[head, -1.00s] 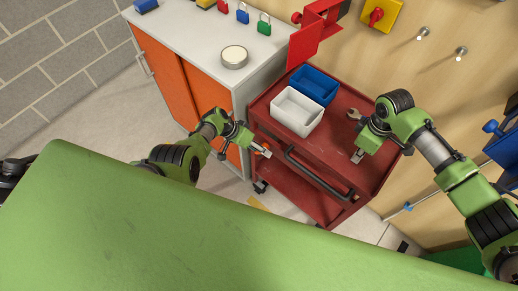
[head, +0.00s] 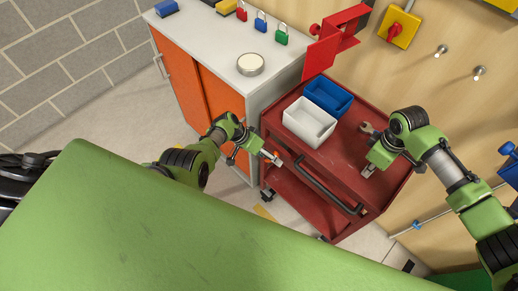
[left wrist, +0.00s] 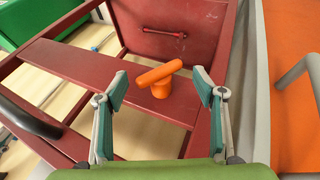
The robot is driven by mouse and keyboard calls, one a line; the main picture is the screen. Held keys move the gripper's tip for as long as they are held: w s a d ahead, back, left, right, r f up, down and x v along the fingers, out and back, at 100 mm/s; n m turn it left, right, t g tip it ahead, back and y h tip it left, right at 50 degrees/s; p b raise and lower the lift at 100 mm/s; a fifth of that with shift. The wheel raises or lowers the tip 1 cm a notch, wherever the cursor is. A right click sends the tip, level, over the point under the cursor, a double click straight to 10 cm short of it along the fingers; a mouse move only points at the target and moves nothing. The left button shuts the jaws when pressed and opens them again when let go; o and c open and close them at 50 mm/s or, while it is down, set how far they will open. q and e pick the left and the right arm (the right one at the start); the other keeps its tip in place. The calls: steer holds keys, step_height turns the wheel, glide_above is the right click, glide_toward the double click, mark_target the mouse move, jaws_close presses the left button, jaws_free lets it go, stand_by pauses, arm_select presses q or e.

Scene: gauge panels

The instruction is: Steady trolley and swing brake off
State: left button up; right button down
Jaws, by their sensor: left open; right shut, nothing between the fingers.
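The red trolley (head: 345,155) stands by the cabinet in the head view, with a black push handle (head: 330,190) along its front. The orange brake lever (left wrist: 158,75) sits on a red trolley bar in the left wrist view, tilted up to the right. My left gripper (head: 266,154) is at the trolley's front left corner. In the left wrist view its open fingers stand on either side of the lever, apart from it. My right gripper (head: 368,170) is shut and empty over the trolley top near the front right; contact with the surface is unclear.
A white bin (head: 308,122), a blue bin (head: 328,96) and a wrench (head: 368,129) are on the trolley top. An orange and white cabinet (head: 215,85) stands close on the left. A wooden wall panel with a red switch (head: 394,32) is behind.

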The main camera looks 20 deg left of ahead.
arm_select(q)
steer(key=v, duration=1.1)
steer(key=shift+s+r, duration=0.2)
steer(key=shift+r, duration=0.05)
steer(key=shift+a, duration=0.15)
steer(key=c, duration=0.7)
steer(key=shift+o, duration=0.2)
steer(key=s+d+m+t+y, duration=0.1)
steer(key=s+d+t+y, duration=0.1)
steer(key=d+y, duration=0.45)
steer(key=shift+h, duration=0.25)
steer(key=shift+w+d+x, duration=0.1)
steer(key=shift+w+x, duration=0.05)
steer(key=shift+x, duration=2.95)
steer(key=shift+w+d+x, duration=0.1)
steer(key=shift+x, duration=3)
steer(key=shift+r, duration=0.1)
